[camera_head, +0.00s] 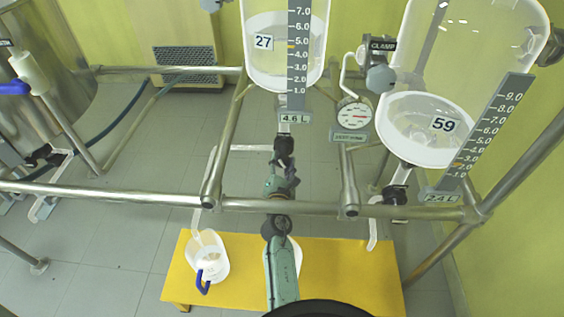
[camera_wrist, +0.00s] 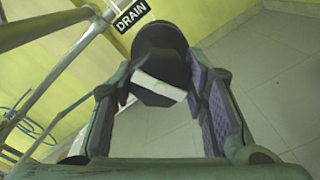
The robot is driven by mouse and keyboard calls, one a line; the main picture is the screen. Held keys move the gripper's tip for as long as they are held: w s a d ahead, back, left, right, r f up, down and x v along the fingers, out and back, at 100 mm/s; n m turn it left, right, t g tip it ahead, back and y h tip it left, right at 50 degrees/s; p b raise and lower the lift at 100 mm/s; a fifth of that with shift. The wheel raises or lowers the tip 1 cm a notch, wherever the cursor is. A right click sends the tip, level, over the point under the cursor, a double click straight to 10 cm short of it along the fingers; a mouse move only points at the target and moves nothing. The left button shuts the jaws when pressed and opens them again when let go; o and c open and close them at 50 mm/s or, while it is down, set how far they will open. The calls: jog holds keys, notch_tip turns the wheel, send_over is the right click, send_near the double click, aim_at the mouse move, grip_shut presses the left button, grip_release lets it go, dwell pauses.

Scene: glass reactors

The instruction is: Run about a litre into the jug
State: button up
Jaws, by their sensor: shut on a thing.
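Glass vessel 27 (camera_head: 272,62) hangs at top centre, with a scale beside it and a 4.6 L plate below. Its black drain valve (camera_head: 284,144) sits underneath. My gripper (camera_head: 282,168) reaches up to this valve. In the wrist view my gripper (camera_wrist: 163,90) is shut on the black valve handle (camera_wrist: 160,50), which has a white band. A pale outlet pipe runs left from the valve and down toward a white jug with a blue handle (camera_head: 210,262). The jug stands on the yellow bench (camera_head: 345,275). I cannot tell its liquid level.
Vessel 59 (camera_head: 425,140), with a 2.4 L plate, hangs at right with its own valve (camera_head: 395,195). Another white container (camera_head: 297,256) is partly hidden behind my arm. Steel rails (camera_head: 120,198) cross in front. A gauge (camera_head: 355,116) hangs between the vessels. A DRAIN label (camera_wrist: 131,15) shows.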

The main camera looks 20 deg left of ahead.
jog(key=c, duration=0.4)
jog(key=shift+m, duration=0.3)
jog(key=shift+c, duration=0.2)
jog(key=m+b, duration=0.2)
jog(key=m, duration=0.3)
jog(key=m+b, duration=0.2)
jog(key=m, duration=0.3)
jog(key=shift+m, duration=0.4)
jog(key=m+b, duration=0.4)
jog(key=m, duration=0.1)
jog(key=m+b, duration=0.3)
jog(key=m, duration=0.2)
jog(key=shift+r+m+b, duration=0.15)
jog(key=shift+m+b, duration=0.15)
jog(key=shift+m, duration=0.1)
jog(key=shift+r, duration=0.1)
